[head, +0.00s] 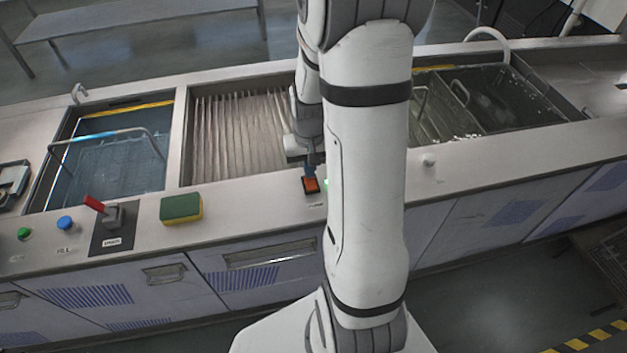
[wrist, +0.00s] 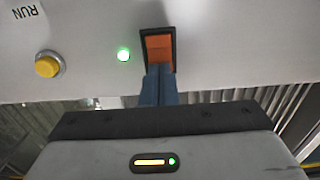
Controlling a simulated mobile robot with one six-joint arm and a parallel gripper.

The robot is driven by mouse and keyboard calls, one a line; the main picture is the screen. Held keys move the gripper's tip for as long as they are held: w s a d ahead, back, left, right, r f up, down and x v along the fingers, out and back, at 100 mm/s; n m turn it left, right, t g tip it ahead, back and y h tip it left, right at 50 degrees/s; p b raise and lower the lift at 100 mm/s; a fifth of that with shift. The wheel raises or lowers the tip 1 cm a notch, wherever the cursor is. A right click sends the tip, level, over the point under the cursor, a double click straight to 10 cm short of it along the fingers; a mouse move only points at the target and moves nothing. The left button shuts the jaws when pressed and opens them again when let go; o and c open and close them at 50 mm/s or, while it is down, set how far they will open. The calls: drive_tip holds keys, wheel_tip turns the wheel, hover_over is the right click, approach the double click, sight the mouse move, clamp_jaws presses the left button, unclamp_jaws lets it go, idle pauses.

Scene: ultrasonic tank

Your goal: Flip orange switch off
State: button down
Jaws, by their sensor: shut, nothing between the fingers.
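The orange switch (head: 311,185) is a small rocker in a black frame on the front ledge of the counter. It also shows in the wrist view (wrist: 158,50), at top centre. My gripper (head: 310,174) is shut and empty, with its blue fingers together. In the wrist view the fingertips (wrist: 158,68) are at the edge of the switch and overlap its lower part; I cannot tell whether they touch it. A green light (wrist: 123,54) is lit beside the switch.
A yellow button (wrist: 47,65) sits near a RUN label. Left along the ledge are a green-yellow sponge (head: 181,208), a red-handled lever (head: 95,204), a blue button (head: 65,223) and a green button (head: 24,233). Open tanks lie behind, including a water-filled one (head: 172,110).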

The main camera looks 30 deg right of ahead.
drive_tip(key=shift+f+b, duration=0.4)
drive_tip(key=shift+f, duration=0.15)
drive_tip(key=shift+r, duration=0.15)
drive_tip(key=shift+r+p, duration=2.55)
drive_tip(key=shift+r, duration=0.9)
drive_tip(key=s+a+r+n+t, duration=0.1)
drive_tip(key=s+a+r, duration=0.4)
drive_tip(key=r, duration=0.3)
drive_tip(key=s+a+r+n+t, duration=0.2)
drive_tip(key=s+a+r, duration=0.4)
drive_tip(key=s+r, duration=0.1)
drive_tip(key=shift+s+a+r, duration=0.2)
drive_tip(key=shift+r, duration=0.4)
